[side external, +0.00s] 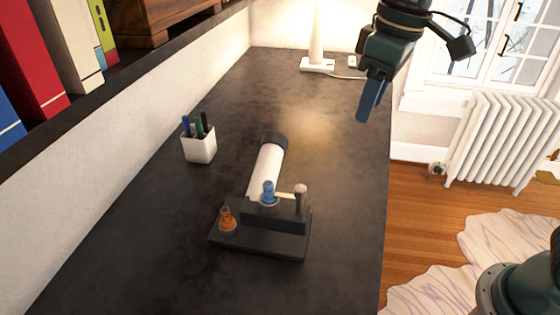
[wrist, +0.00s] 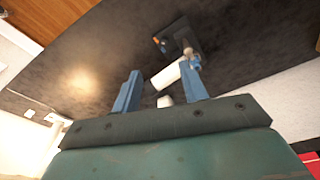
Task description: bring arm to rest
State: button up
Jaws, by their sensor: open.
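My gripper (side external: 369,100) hangs high over the far right part of the dark desk, clear of everything on it. In the wrist view my gripper (wrist: 162,92) shows two blue fingers spread apart with nothing between them. In the side view the fingers overlap. My gripper is well apart from the dark stand (side external: 262,238) in the middle of the desk. The stand carries an orange piece (side external: 227,218), a blue piece (side external: 268,193) and a grey knobbed post (side external: 300,197).
A white pen cup (side external: 199,147) holds several pens at the left. A lamp (side external: 317,60) stands at the desk's far end with a cord. A shelf with books (side external: 30,60) runs along the left. A radiator (side external: 500,140) is beyond the desk's right edge. The near desk is clear.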

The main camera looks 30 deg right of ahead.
jog(key=s+d+f+m+t, duration=0.2)
jog(key=s+d, duration=0.3)
jog(key=s, duration=0.3)
jog(key=s+d+f+m+t, duration=0.1)
jog(key=s+d+f+m, duration=0.1)
jog(key=s+d, duration=0.4)
jog(key=shift+s+d+m+t, duration=0.3)
jog(key=shift+s+t, duration=0.1)
jog(key=shift+s, duration=0.65)
jog(key=shift+f, duration=0.1)
